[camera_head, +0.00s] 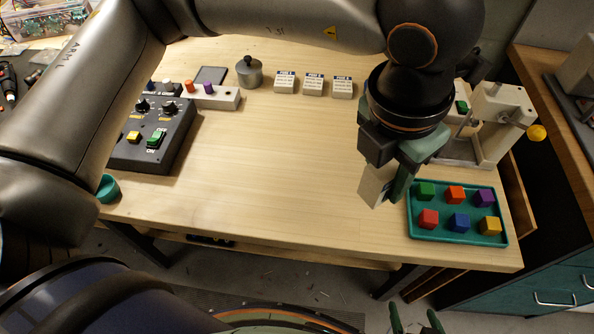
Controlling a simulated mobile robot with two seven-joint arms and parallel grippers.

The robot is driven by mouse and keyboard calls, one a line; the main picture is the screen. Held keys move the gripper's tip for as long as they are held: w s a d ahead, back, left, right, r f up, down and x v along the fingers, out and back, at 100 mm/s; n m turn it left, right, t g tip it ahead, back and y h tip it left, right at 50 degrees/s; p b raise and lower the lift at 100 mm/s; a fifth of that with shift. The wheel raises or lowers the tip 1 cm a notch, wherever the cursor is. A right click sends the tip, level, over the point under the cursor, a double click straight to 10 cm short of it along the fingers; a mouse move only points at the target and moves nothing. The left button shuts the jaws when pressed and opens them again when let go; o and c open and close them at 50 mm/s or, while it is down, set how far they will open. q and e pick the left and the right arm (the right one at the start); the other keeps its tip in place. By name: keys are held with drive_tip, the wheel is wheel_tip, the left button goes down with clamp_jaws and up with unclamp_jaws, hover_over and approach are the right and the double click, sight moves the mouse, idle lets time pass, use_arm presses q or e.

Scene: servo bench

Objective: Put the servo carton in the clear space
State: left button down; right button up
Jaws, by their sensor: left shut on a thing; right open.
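My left gripper (388,178) is shut on a small pale carton (373,186), which I take to be the servo carton. It holds the carton tilted, just left of the teal tray; I cannot tell whether its lower end touches the bench. The gripper hides part of the carton, and no label shows on it. The middle of the wooden bench top (260,165) is a wide clear space, left of the held carton. My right gripper (415,322) is open and empty at the bottom edge, below the bench's front edge, and only its green fingertips show.
The teal tray (412,232) holds several coloured blocks. Three small labelled boxes (313,84) stand in a row at the back, by a metal pot (249,72). A dark control box (165,150) is at left. A press-like fixture (497,115) stands at right.

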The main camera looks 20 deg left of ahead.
use_arm(q)
drive_tip(key=shift+a+f, duration=0.4)
drive_tip(key=shift+a, duration=0.1)
drive_tip(key=w+a+f+p, duration=0.2)
drive_tip(key=w+a+f, duration=0.2)
drive_tip(key=w+a, duration=0.25)
hover_over(323, 167)
drive_tip(key=s, duration=0.1)
drive_tip(key=shift+n, duration=0.3)
drive_tip(key=f, duration=0.4)
drive_tip(key=shift+s+d+f+p, duration=0.1)
drive_tip(key=shift+d+f+p, duration=0.1)
drive_tip(key=shift+d+p, duration=0.1)
drive_tip(key=shift+w+a+f, duration=0.2)
drive_tip(key=shift+a+f, duration=0.1)
drive_tip(key=shift+f, duration=0.1)
wheel_tip(323, 167, down, 3)
drive_tip(key=shift+w+a+f, duration=0.15)
drive_tip(key=shift+f, duration=0.1)
use_arm(e)
wheel_tip(323, 167, up, 2)
drive_tip(key=shift+d+r, duration=0.1)
